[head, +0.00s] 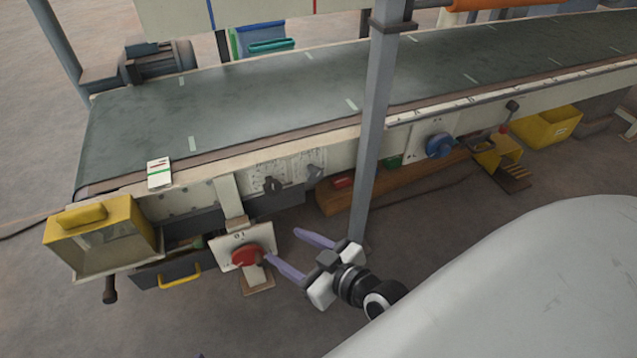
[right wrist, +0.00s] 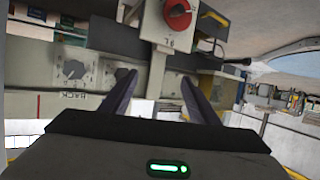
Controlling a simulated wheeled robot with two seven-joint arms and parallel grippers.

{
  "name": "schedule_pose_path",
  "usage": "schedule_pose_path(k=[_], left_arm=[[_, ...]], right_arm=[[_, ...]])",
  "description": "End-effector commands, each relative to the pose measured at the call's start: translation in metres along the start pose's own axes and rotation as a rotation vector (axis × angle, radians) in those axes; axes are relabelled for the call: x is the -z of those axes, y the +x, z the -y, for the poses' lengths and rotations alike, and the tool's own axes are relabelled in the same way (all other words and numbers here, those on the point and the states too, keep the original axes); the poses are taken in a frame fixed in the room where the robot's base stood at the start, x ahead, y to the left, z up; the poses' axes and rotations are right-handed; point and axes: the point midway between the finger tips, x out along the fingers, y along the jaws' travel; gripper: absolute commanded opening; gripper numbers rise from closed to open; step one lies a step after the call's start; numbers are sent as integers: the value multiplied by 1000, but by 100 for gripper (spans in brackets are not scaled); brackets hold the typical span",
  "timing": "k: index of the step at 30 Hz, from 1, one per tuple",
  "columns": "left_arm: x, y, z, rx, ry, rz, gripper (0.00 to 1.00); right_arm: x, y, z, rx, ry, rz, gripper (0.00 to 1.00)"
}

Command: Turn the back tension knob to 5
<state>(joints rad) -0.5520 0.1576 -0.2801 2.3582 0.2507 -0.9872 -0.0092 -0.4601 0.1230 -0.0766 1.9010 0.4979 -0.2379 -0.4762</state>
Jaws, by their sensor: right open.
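Two dark knobs sit on pale dial plates along the conveyor's side. The right one (head: 313,171) appears to be the back tension knob; in the right wrist view this knob (right wrist: 72,69) has an upside-down label that seems to read BACK. The other knob (head: 273,184) is just left of it in the head view and is partly hidden by a finger in the wrist view. Their settings are too small to read. My right gripper (head: 281,245) is open and empty, below and in front of the dials, apart from them.
A red rotary switch (head: 245,256) on a white plate stands close to my right fingertips. A grey post (head: 370,130) rises right of the dials. A yellow box (head: 100,245) is at the left end, a blue knob (head: 439,146) farther right.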

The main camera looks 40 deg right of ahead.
Motion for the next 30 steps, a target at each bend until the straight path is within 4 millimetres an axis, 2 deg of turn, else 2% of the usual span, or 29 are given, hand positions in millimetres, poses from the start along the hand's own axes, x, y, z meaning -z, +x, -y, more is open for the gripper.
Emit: schedule_pose_path(k=[1, 3, 6, 9, 13, 16, 30], left_arm=[[-1, 1, 0, -3, 2, -1, 55], [0, 2, -1, -7, 2, -1, 55], [0, 2, -2, -12, 3, -1, 55], [0, 2, -3, -15, 4, -1, 55], [1, 2, -4, -18, 4, -4, 55], [2, 2, -5, -25, 1, -13, 55], [18, -3, -21, -90, -27, -111, 55]], right_arm=[[-1, 7, -20, -64, 0, -64, 55], [1, 9, -49, -164, -5, -150, 55], [1, 5, -86, -299, -15, -232, 55], [-2, -3, -111, -401, -27, -277, 55], [-3, -7, -128, -469, -35, -304, 55], [-1, -1, -135, -481, -37, -310, 55], [22, 66, -169, -479, -37, -310, 55]])
